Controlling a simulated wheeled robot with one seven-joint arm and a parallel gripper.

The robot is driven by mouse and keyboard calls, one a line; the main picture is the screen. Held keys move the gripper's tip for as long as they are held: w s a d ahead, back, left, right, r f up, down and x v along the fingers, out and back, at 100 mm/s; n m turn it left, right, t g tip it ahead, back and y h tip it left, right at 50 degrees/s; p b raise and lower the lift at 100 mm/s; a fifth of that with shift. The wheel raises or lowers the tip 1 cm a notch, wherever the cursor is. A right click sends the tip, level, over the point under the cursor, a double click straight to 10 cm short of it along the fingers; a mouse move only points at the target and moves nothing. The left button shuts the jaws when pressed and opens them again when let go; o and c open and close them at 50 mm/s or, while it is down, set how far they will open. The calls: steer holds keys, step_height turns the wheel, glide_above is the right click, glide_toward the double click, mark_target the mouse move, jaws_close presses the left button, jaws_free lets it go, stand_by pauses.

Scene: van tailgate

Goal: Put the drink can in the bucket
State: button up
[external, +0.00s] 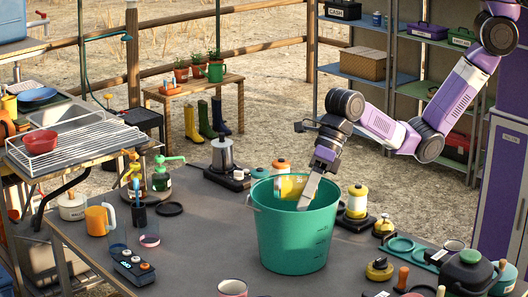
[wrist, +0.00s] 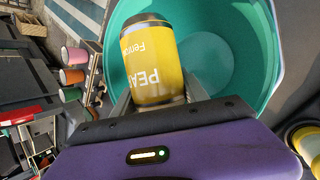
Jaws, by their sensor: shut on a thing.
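The drink can (wrist: 152,62) is yellow with white lettering and dark metal ends. My gripper (external: 305,190) is shut on it and holds it at the mouth of the green bucket (external: 293,240). In the external view the can (external: 288,187) shows as a yellow shape inside the bucket's rim, partly hidden by a finger. In the wrist view the bucket's teal inside (wrist: 222,62) lies behind and below the can, and no other object shows in it. The bucket stands upright on the grey table. My fingertips are mostly hidden by the can in the wrist view.
Lanterns or canisters (external: 357,202) stand close to the right of the bucket. An orange mug (external: 98,219), a small control box (external: 133,267) and a pump bottle (external: 160,175) are to the left. A dark pot (external: 467,272) is at the right front. The table left of the bucket is fairly clear.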

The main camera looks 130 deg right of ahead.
mark_target(305, 180)
steer(key=o, duration=1.4)
steer(key=shift+r, duration=0.1)
step_height(305, 180, up, 7)
steer(key=p, duration=0.5)
